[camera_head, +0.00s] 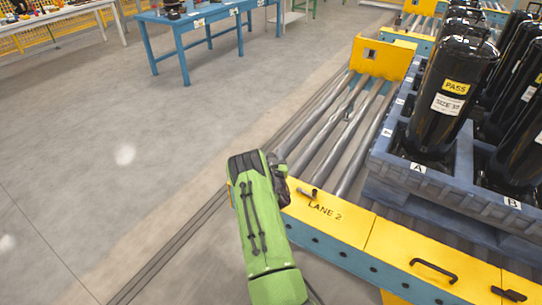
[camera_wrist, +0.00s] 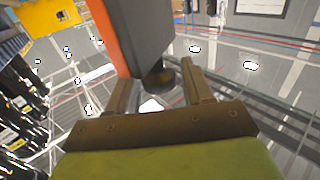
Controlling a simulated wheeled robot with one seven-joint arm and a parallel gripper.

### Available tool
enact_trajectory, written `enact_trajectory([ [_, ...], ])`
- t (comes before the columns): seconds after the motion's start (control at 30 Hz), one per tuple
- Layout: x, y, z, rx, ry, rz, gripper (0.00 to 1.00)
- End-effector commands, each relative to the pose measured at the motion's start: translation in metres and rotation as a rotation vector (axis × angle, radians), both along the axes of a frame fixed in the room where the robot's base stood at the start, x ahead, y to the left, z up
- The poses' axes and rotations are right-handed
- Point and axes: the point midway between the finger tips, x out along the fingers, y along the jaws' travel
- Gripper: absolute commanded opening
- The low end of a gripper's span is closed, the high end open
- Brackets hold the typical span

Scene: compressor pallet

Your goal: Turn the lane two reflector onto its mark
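In the wrist view my gripper (camera_wrist: 157,80) has its two fingers apart. A dark round knob (camera_wrist: 162,77) shows between or just beyond the fingertips, under a grey block (camera_wrist: 150,30) with an orange side. I cannot tell whether the fingers touch it, or whether this is the reflector. In the head view my green arm reaches the left end of the yellow LANE 2 plate (camera_head: 335,217) and hides most of my gripper. A small brownish lever (camera_head: 312,194) sits on that plate, right of my arm. No reflector mark can be made out.
Lane two's rollers (camera_head: 335,130) run back to a yellow end plate (camera_head: 384,57). A blue-grey crate (camera_head: 400,172) with black cylinders stands on the right. A black handle (camera_head: 434,270) is on the front yellow plate. The floor (camera_head: 110,170) to the left is clear. Blue table (camera_head: 205,20) behind.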

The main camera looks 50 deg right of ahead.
Motion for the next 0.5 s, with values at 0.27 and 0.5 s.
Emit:
enact_trajectory([
  [0.27, -0.0001, 0.0, 0.0003, -0.001, 0.0, 0.0, 0.07],
  [0.5, 0.0, 0.0001, 0.0016, -0.003, 0.002, 0.019, 0.06],
])
